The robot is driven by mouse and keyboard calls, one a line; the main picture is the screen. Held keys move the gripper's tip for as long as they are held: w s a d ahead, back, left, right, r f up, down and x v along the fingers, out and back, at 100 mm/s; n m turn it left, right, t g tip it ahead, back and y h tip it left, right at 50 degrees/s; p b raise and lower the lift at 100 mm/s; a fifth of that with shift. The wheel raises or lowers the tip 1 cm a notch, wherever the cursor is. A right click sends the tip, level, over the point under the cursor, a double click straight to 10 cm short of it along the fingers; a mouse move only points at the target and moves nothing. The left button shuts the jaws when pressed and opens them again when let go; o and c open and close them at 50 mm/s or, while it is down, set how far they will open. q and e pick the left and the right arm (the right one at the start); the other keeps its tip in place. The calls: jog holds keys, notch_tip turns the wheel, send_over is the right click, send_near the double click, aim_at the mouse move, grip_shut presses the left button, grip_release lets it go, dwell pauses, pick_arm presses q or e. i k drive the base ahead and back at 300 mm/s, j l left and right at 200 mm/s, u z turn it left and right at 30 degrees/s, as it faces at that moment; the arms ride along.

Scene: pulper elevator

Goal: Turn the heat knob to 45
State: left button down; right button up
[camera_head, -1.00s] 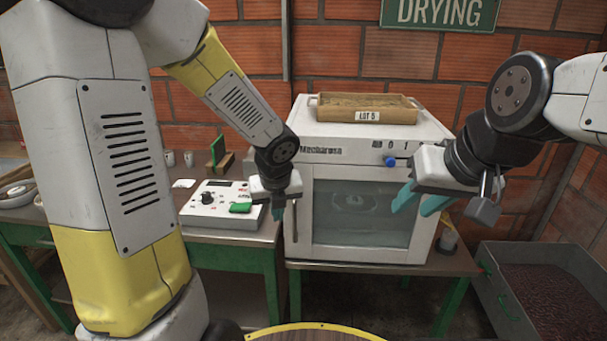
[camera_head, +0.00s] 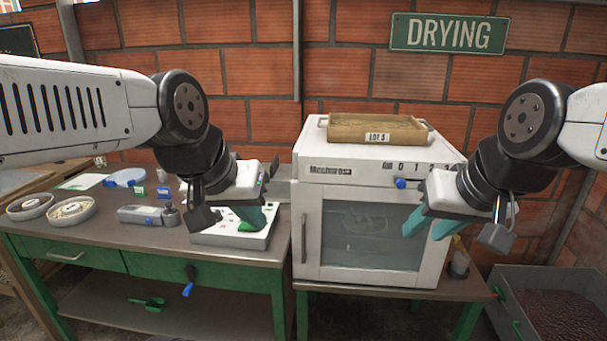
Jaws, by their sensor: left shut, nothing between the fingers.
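The white drying oven (camera_head: 312,190) stands in the middle, with a blue knob (camera_head: 401,183) on its upper front edge below a row of dark numerals. The knob's exact setting is too small to read. My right gripper (camera_head: 429,226) is open in front of the oven's right side, teal fingers pointing down, below and right of the knob and apart from it. My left gripper (camera_head: 252,218) is shut and empty, over a white device (camera_head: 262,241) with a green patch on the bench. Its arm hides part of this device, including its black knob.
A wooden tray (camera_head: 370,129) labelled as a lot sits on the oven. The bench (camera_head: 100,228) at left holds bowls (camera_head: 70,211), a grey device (camera_head: 145,215) and small bottles. A grey bin (camera_head: 570,280) of dark beans stands at lower right.

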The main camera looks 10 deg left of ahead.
aim_at(219, 218)
jog(key=u, duration=1)
jog(key=i+l+u, duration=0.2)
jog(key=i+u, duration=0.15)
jog(key=i+l+u, duration=0.25)
jog(key=u, duration=0.15)
jog(key=i, duration=0.05)
